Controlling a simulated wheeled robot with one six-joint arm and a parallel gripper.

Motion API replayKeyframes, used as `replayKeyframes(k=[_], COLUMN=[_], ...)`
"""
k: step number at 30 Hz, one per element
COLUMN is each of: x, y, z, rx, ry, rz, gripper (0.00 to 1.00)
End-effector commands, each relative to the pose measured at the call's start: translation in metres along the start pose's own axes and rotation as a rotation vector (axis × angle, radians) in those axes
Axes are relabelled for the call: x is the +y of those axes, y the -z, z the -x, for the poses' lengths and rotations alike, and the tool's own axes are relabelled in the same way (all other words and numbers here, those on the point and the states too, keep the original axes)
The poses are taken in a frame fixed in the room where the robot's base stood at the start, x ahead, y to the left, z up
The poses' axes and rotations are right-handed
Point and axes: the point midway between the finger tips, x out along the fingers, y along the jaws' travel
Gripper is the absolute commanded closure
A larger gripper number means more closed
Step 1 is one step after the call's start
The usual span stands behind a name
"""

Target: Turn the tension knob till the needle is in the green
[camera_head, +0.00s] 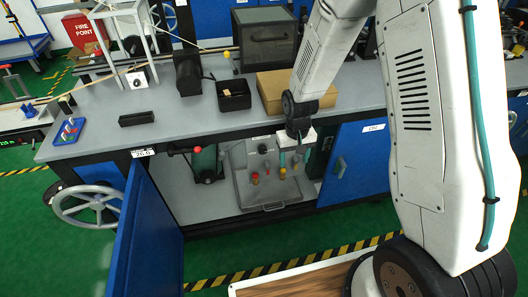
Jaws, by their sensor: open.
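A small white box with a dark round centre (138,80) stands on the grey bench under a white frame (120,28). It may be the tension knob or its dial; at this size I cannot tell, and no needle or green band can be read. My gripper (291,162) hangs at the front edge of the bench, right of centre, far to the right of the white box. It points down before the open cupboard, its jaws apart and small in view. No held thing shows.
The open cupboard holds a grey panel (240,190) with coloured knobs, near my gripper. A blue door (148,235) swings out at left, near a handwheel (85,205). A black bin (233,96) and cardboard box (270,92) stand on the bench (190,115).

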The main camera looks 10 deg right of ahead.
Motion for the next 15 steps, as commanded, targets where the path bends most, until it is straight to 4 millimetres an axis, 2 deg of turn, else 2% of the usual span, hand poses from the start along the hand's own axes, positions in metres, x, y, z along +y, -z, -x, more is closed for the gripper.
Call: replayKeyframes(k=[1,6,12,15], x=[-0.002,-0.009,-0.016,-0.019], y=[0.011,0.048,0.084,0.101], z=[-0.028,-0.110,-0.204,-0.243], rx=[0.018,0.140,0.338,0.466], ry=[0.001,0.009,0.026,0.041], rz=[-0.003,-0.017,-0.039,-0.053], gripper=[0.39,0.39,0.39,0.39])
